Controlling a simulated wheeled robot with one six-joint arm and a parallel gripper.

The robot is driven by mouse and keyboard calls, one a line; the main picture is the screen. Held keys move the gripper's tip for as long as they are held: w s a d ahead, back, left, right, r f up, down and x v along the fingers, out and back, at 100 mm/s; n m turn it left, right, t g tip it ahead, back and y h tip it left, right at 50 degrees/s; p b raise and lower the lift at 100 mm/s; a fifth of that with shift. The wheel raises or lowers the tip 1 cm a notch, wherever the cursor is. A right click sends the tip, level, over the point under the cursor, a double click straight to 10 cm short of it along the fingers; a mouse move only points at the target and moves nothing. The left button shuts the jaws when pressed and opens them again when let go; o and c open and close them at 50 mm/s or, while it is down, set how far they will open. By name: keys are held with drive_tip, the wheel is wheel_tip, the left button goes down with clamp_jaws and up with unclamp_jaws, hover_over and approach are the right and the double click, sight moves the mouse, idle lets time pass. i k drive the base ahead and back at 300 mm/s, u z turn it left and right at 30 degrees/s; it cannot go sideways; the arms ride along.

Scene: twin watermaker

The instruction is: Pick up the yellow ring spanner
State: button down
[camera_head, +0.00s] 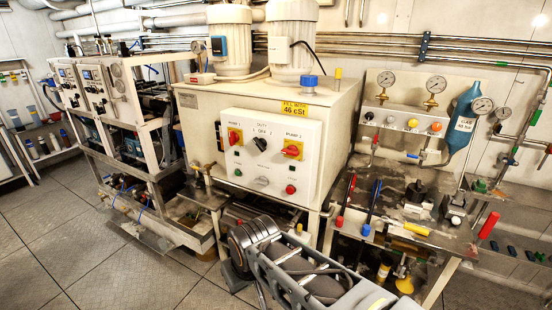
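A small yellow bar-like thing (416,229) lies flat at the front of the cluttered bench on the right. It may be the yellow ring spanner, but it is too small for me to make out a ring end. My grey arm links reach in from the bottom middle, in front of the white pump cabinet and left of the bench. My gripper cannot be made out in this view.
The workbench (395,235) carries a black-topped device (416,191), with red- and blue-handled rods at its left. A yellow funnel (404,284) sits below. The white cabinet (262,150) stands in the middle. Tiled floor (75,245) is clear at lower left.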

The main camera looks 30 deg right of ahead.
sight(424, 232)
drive_tip(key=z, duration=2.3)
drive_tip(key=k, duration=0.45)
drive_tip(key=u, duration=1.05)
drive_tip(key=i, duration=1.2)
drive_tip(key=z, duration=0.8)
